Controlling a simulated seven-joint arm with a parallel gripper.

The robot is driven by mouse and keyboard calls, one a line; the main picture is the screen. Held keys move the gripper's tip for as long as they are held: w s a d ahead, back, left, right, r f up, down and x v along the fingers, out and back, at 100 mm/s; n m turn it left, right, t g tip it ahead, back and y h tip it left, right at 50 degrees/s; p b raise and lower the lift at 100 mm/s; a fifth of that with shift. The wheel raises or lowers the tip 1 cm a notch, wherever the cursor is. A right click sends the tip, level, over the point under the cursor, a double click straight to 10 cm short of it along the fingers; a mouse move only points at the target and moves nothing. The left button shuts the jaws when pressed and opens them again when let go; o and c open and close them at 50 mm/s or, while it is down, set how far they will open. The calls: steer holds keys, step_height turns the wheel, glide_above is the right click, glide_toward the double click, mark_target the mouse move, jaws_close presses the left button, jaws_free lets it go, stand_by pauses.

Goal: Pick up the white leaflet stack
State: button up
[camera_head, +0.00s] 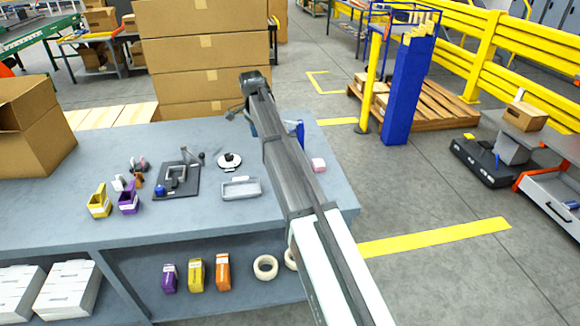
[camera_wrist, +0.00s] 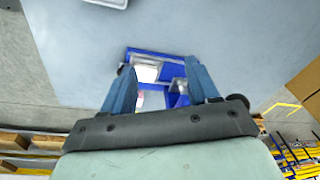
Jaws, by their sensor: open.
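In the wrist view, a blue holder (camera_wrist: 172,62) on the grey-blue table has white contents. A white stack (camera_wrist: 147,72), which looks like the leaflet stack, lies in its upper left part, and more white shows lower down between my fingers. My gripper (camera_wrist: 160,68) is open, with its two blue fingers apart above the holder and nothing between them that I can see held. In the head view, my arm hides most of the holder; a blue piece of it (camera_head: 299,130) shows to the right of the arm. The stack is not visible there.
The table (camera_head: 95,225) also holds a grey tray (camera_head: 241,188), a dark fixture (camera_head: 178,181), small yellow and purple bins, and a pink block (camera_head: 318,165). A cardboard box (camera_head: 35,130) stands at left, with tall stacked cartons (camera_head: 205,50) behind. The table's front middle is clear.

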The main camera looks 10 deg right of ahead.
steer(key=d+r+m+g, duration=0.1)
steer(key=d+m, duration=0.4)
steer(key=d, duration=0.5)
steer(key=shift+y, duration=0.4)
steer(key=f, duration=1.3)
steer(key=shift+w+f, duration=0.1)
steer(key=shift+w, duration=0.2)
steer(key=c, duration=0.7)
